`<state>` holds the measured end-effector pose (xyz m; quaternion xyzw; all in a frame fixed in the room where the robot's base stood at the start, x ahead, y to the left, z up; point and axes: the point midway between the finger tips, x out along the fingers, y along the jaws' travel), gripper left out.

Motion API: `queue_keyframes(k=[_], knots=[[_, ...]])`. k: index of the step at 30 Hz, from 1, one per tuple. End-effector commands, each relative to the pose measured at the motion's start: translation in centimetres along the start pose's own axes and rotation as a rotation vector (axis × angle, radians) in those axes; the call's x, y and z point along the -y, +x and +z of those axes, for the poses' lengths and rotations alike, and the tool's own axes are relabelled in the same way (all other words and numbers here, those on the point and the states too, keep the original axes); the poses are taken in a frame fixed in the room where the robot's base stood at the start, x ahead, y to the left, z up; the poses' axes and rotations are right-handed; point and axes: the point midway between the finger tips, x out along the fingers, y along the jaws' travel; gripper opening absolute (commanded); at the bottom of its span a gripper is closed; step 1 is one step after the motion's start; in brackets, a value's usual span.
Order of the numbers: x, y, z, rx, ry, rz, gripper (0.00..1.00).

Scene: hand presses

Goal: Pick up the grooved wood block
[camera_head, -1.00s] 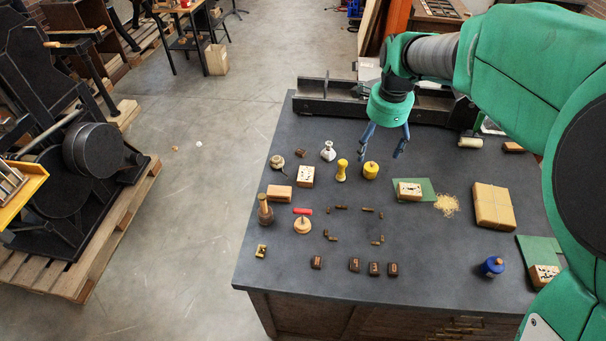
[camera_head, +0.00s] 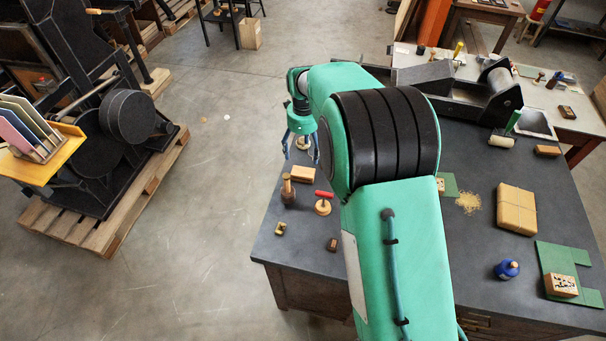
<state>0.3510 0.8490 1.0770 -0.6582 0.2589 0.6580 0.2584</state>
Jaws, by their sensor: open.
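My gripper (camera_head: 301,152) is open and empty above the far left part of the dark worktable (camera_head: 281,245). Its blue fingers point down and spread around a small round object (camera_head: 303,143) in the picture; I cannot tell its height above it. A plain tan wood block (camera_head: 303,174) lies just in front of the fingers. A block with a black and white top (camera_head: 561,285) lies on a green sheet at the right. Another block (camera_head: 440,185) shows partly beside my arm. No groove is clear on any block at this size. My arm hides the table's middle.
A dark bottle with a wooden top (camera_head: 287,190) and a red-handled round tool (camera_head: 323,203) stand near the tan block. A wrapped parcel (camera_head: 516,210) and a blue bottle (camera_head: 507,269) are at the right. A press bed (camera_head: 462,98) lines the back.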

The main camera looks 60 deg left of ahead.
Motion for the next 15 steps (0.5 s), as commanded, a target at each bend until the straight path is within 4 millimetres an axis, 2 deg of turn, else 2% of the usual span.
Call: queue_keyframes(k=[15], knots=[[0.01, 0.62, 0.22, 0.000, 0.002, 0.001, 0.78]])
